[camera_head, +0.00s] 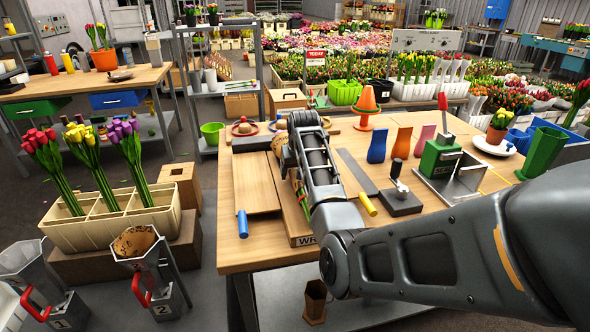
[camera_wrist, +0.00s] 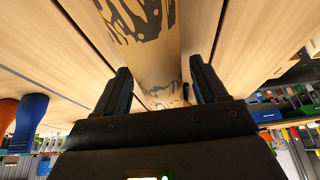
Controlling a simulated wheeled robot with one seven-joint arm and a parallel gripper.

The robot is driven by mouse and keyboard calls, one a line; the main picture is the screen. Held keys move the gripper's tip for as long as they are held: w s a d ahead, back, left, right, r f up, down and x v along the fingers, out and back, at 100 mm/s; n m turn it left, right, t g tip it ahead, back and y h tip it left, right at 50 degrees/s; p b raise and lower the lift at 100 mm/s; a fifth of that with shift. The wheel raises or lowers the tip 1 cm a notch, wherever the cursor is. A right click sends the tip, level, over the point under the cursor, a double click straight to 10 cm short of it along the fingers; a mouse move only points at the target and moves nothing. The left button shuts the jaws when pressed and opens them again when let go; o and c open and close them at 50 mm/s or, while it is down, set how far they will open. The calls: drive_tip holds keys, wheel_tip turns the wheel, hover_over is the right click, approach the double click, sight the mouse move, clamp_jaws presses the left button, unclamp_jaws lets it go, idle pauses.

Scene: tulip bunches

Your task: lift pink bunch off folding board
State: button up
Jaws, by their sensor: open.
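A paper-wrapped bunch (camera_wrist: 158,55) with a dark print lies between the jaws of my gripper (camera_wrist: 160,75) in the wrist view. The jaws are open, one on each side of the wrap, with a gap at the right finger. Its blossoms are out of sight in the wrist view, so I cannot confirm their colour. In the head view a bit of tan wrap (camera_head: 288,157) shows beside my arm, which hides most of the bunch and my gripper. The wooden folding board (camera_head: 255,185) lies on the table under my arm, its front edge marked "WR".
A cream crate (camera_head: 95,232) at left holds pink-red, yellow and purple tulip bunches. Right of my arm are a grey bar (camera_head: 357,171), coloured vases (camera_head: 377,145), an orange cone (camera_head: 366,108) and a green-and-red lever press (camera_head: 440,155).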

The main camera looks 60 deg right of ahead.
drive_tip(key=shift+f, duration=0.25)
drive_tip(key=shift+c, duration=0.3)
drive_tip(key=shift+w, duration=0.1)
drive_tip(key=c, duration=1.2)
drive_tip(key=shift+r, duration=0.1)
drive_tip(key=shift+d+r, duration=0.1)
drive_tip(key=shift+r, duration=0.3)
drive_tip(key=r, duration=0.2)
drive_tip(key=s+r, duration=0.1)
drive_tip(key=shift+d+r+b, duration=0.25)
drive_tip(key=shift+r+b, duration=0.15)
drive_tip(key=s+d+r, duration=0.1)
drive_tip(key=s+r, duration=0.1)
drive_tip(key=s, duration=0.1)
drive_tip(key=s+d+r, duration=0.1)
drive_tip(key=s+r, duration=0.1)
drive_tip(key=s, duration=0.1)
drive_tip(key=s+d+r, duration=0.1)
drive_tip(key=s+r, duration=0.1)
drive_tip(key=s, duration=0.2)
drive_tip(key=shift+d+r+b, duration=0.15)
drive_tip(key=shift+b, duration=0.25)
